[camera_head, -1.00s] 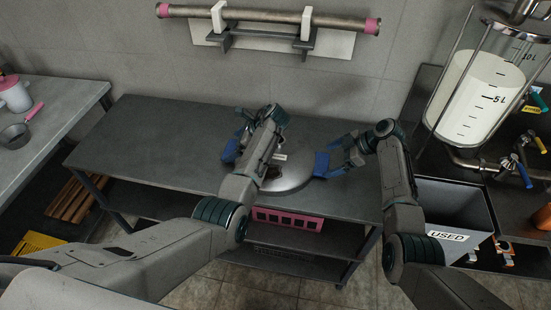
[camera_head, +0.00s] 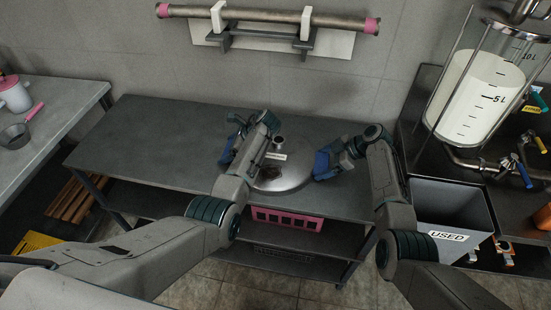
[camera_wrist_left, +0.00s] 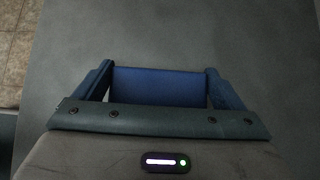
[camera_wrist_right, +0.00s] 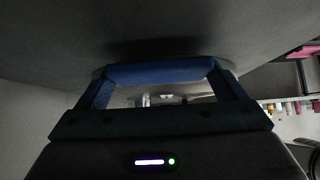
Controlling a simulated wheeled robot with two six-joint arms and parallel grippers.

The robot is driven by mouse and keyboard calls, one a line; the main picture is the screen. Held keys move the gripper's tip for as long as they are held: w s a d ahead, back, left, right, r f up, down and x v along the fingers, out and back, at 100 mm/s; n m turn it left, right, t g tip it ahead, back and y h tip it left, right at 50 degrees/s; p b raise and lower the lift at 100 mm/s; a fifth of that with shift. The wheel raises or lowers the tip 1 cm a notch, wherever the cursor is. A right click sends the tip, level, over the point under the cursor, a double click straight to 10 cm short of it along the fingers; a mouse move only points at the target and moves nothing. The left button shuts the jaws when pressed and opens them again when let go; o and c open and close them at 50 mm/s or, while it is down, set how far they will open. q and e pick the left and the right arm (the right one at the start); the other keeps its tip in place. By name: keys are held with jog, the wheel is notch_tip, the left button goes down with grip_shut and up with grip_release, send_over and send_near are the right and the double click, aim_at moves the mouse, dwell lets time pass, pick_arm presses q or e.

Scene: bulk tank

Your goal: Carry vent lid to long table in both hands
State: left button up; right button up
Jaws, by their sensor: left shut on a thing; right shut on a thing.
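The vent lid (camera_head: 285,183) is a round, shiny metal disc with a short neck and a white label, over the front right of the dark long table (camera_head: 150,140). My left gripper (camera_head: 228,150) is shut at the lid's left side, and my right gripper (camera_head: 324,164) is shut at its right side. In the left wrist view a blue bar (camera_wrist_left: 157,85) spans my jaws above the grey tabletop. In the right wrist view a similar blue bar (camera_wrist_right: 160,71) shows. My left forearm hides part of the lid. I cannot tell whether the lid touches the tabletop.
The left half of the long table is clear. A pink crate (camera_head: 287,219) is on the shelf below. A bin marked USED (camera_head: 447,236) stands at the right, near a graduated tank (camera_head: 480,95). A side table (camera_head: 60,98) with a pan is at the left.

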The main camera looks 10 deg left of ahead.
pick_arm(q)
jog(key=shift+w+r, duration=0.1)
jog(key=shift+r, duration=0.1)
pick_arm(e)
jog(key=shift+w+r, duration=0.1)
jog(key=shift+r, duration=0.1)
